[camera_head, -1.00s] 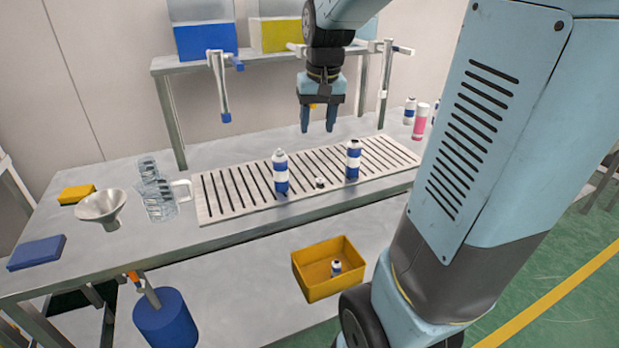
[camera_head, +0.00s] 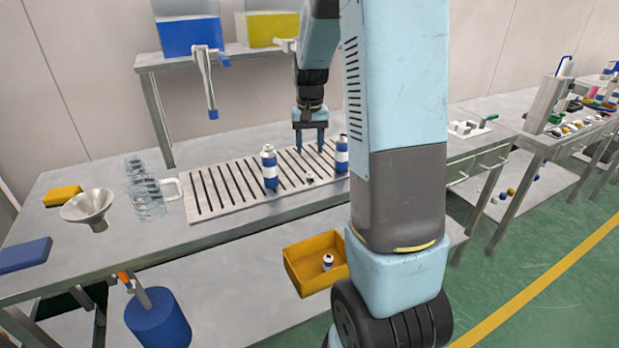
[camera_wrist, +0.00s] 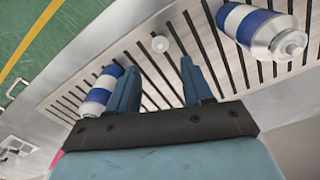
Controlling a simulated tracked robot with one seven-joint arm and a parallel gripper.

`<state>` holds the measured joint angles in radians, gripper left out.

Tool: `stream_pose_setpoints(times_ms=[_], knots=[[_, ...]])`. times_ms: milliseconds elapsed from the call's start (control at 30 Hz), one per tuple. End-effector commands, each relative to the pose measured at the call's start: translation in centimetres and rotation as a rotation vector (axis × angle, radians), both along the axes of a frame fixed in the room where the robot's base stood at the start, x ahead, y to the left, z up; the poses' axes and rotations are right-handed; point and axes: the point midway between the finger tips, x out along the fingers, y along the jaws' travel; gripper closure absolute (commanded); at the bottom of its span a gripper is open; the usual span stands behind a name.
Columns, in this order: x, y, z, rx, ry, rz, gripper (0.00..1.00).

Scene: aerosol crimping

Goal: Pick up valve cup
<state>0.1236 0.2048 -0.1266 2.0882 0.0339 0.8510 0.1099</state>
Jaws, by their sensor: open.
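The valve cup (camera_head: 309,176) is a small pale piece on the slatted rack, between two blue-and-white cans. In the wrist view the valve cup (camera_wrist: 160,44) shows as a small round white disc beyond the fingertips, roughly between them in line. My gripper (camera_head: 310,150) points down, open and empty, just behind and above the cup; its two blue fingers (camera_wrist: 157,75) show apart in the wrist view. The left can (camera_head: 269,168) stands upright on the rack. The right can (camera_head: 342,154) also stands upright, partly beside my arm.
The slatted rack (camera_head: 205,192) lies on the steel table. A clear jug (camera_head: 147,195) and a metal funnel (camera_head: 87,207) stand left of it. A yellow bin (camera_head: 303,280) holding a small bottle sits on the lower shelf. Another bench (camera_head: 480,145) is at right.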

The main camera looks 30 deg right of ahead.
Motion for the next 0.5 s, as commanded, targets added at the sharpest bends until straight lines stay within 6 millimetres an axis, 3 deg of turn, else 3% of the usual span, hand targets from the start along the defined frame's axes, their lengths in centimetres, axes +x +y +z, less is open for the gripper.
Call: stream_pose_setpoints(times_ms=[200,500], knots=[[0.0,0.0,-3.1,0.000,0.001,-0.001,0.50],[0.0,0.0,-5.1,0.001,0.002,-0.001,0.50]])
